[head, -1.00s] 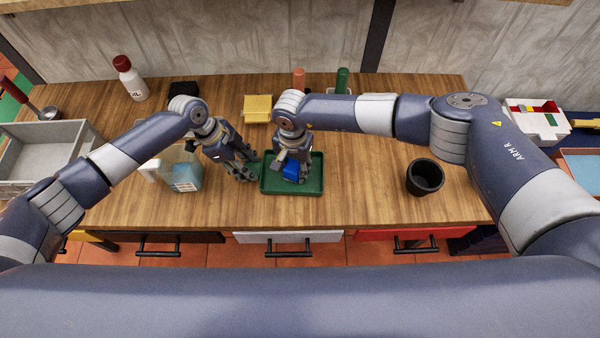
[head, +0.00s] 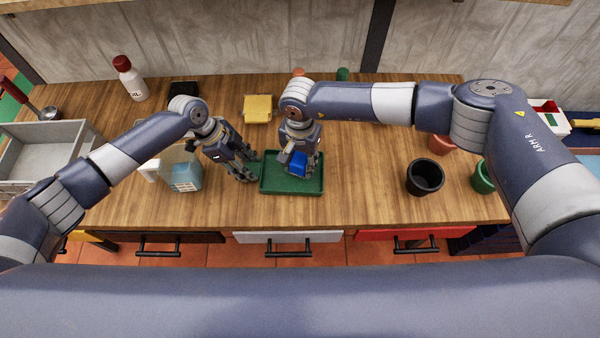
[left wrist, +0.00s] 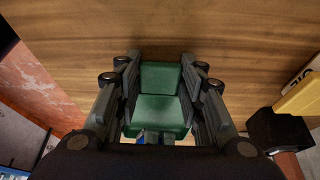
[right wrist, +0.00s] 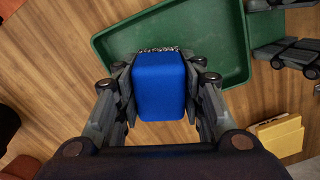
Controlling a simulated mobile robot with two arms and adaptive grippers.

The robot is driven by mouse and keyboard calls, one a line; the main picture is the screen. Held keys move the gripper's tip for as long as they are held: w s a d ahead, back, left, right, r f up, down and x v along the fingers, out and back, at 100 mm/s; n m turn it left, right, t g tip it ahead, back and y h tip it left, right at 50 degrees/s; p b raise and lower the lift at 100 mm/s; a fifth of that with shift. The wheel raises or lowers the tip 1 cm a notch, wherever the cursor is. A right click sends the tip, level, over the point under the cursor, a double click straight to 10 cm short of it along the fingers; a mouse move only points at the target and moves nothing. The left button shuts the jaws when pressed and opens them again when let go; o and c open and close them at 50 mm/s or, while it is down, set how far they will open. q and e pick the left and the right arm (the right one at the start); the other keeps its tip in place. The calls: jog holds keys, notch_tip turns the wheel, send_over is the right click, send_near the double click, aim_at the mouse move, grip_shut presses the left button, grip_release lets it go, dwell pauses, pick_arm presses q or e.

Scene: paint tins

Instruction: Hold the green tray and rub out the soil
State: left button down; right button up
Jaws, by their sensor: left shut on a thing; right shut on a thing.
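The green tray (head: 267,187) lies on the wooden counter in the middle of the head view. My left gripper (head: 249,174) is shut on its left side, and green shows between the fingers in the left wrist view (left wrist: 160,108). My right gripper (head: 299,172) is shut on a blue block (head: 298,162) over the tray. The block fills the fingers in the right wrist view (right wrist: 159,88), with the tray (right wrist: 115,45) beyond it. A grey speckled strip shows along the block's far edge; I cannot tell if it is soil or part of the block.
A black cup (head: 425,178), a green cup (head: 482,178) and an orange cup (head: 441,143) stand to the right. A clear jug (head: 184,175) stands close left of my left gripper. A yellow container (head: 257,108) is behind. A grey crate (head: 45,155) is far left.

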pick_arm(q)
jog(key=c, duration=1)
grip_release()
jog(key=shift+f, duration=0.1)
jog(key=v, duration=1.2)
